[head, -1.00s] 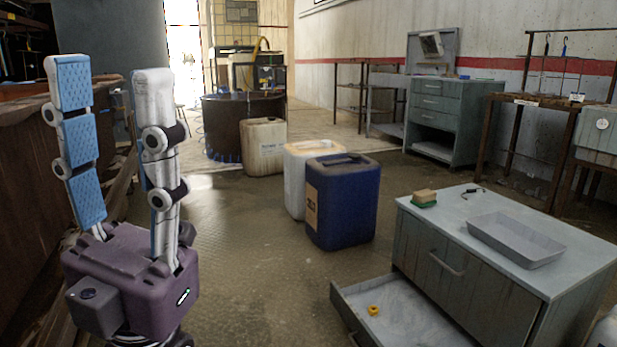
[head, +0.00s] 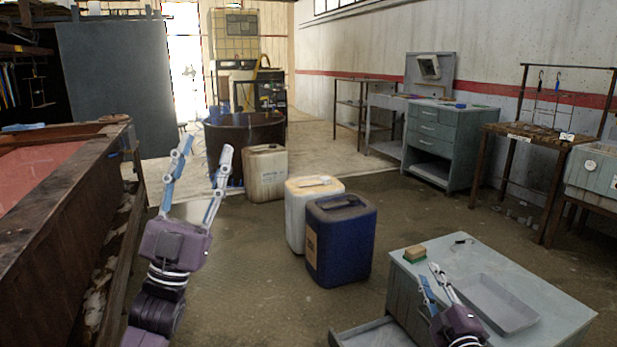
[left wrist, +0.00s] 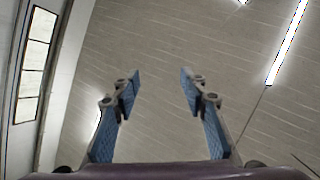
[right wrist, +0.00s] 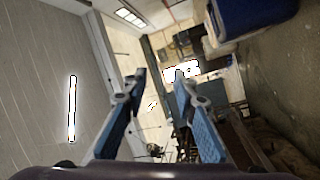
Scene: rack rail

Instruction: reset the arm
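My left gripper (head: 202,165) points upward at the left of the head view, in front of the dark round tub. Its fingers are apart with nothing between them, as the left wrist view (left wrist: 160,80) also shows against the ceiling. My right gripper (head: 433,278) is at the lower right of the head view and overlaps the grey cabinet in the picture. In the right wrist view its fingers (right wrist: 160,80) are apart and empty, with the room beyond.
A grey cabinet (head: 545,308) bears a grey tray (head: 500,302) and a green-yellow sponge (head: 415,253); its drawer (head: 365,338) is open. A blue canister (head: 342,245) and a white canister (head: 295,215) stand mid-floor. A wooden bench (head: 60,240) lines the left. Floor between is clear.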

